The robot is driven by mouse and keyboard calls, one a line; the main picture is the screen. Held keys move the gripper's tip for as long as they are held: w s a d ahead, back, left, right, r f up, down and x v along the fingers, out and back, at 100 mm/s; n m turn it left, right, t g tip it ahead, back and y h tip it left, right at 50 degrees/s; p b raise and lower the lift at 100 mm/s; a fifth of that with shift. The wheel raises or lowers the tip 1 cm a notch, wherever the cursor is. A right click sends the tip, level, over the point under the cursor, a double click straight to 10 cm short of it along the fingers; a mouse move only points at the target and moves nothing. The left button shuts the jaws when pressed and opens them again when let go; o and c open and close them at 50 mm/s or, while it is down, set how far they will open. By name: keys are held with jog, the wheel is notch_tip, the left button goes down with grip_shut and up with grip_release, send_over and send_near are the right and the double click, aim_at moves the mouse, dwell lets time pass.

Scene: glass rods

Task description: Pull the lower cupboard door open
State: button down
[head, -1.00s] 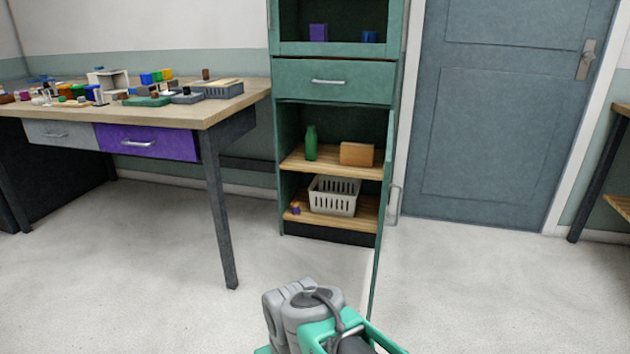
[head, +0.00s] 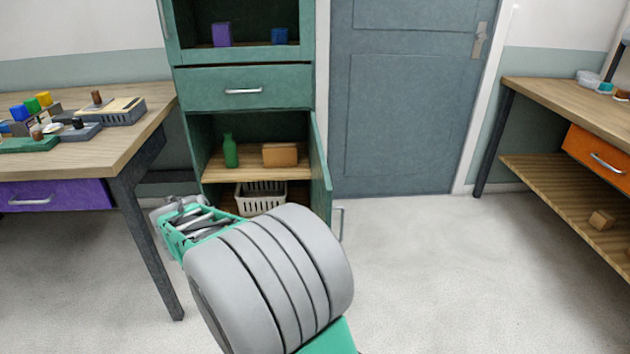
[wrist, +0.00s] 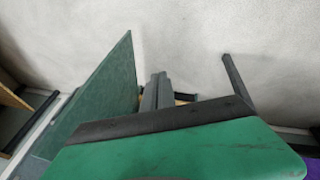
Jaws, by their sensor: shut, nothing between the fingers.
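The lower cupboard door (head: 320,165) stands open, swung out from the right side of the green cupboard (head: 190,150). I see it at a steep angle, and my arm covers its lower part. Its pale handle (head: 338,222) shows on the outer side, right of the panel. In the wrist view, a flat green panel that looks like the door (wrist: 105,95) is left of my gripper (wrist: 158,88). The gripper's grey fingers are together and empty, with no clear contact with the panel. In the head view, my arm hides the fingertips.
Inside the cupboard are a green bottle (head: 230,151), an orange-brown box (head: 281,154) and a white basket (head: 262,196). A worktable (head: 120,150) with a purple drawer stands left. Another bench (head: 560,100) stands right. The floor (head: 450,270) between is clear.

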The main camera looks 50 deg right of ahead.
jog(key=d+r+m+g+h+p, duration=0.15)
jog(key=d+r+p, duration=0.3)
jog(key=d, duration=0.45)
jog(key=d+r+m+g+h+p, duration=0.1)
jog(key=d+r+m+h+p, duration=0.2)
jog(key=d+p, duration=0.45)
jog(key=s+d+f, duration=0.2)
jog(key=d+f, duration=0.1)
jog(key=d, duration=0.2)
jog(key=s+d+f+b, duration=0.1)
jog(key=s+d+f, duration=0.1)
jog(key=d+f, duration=0.2)
jog(key=shift+s+d+y, duration=0.35)
jog(key=shift+d+y, duration=0.1)
jog(key=shift+d, duration=0.7)
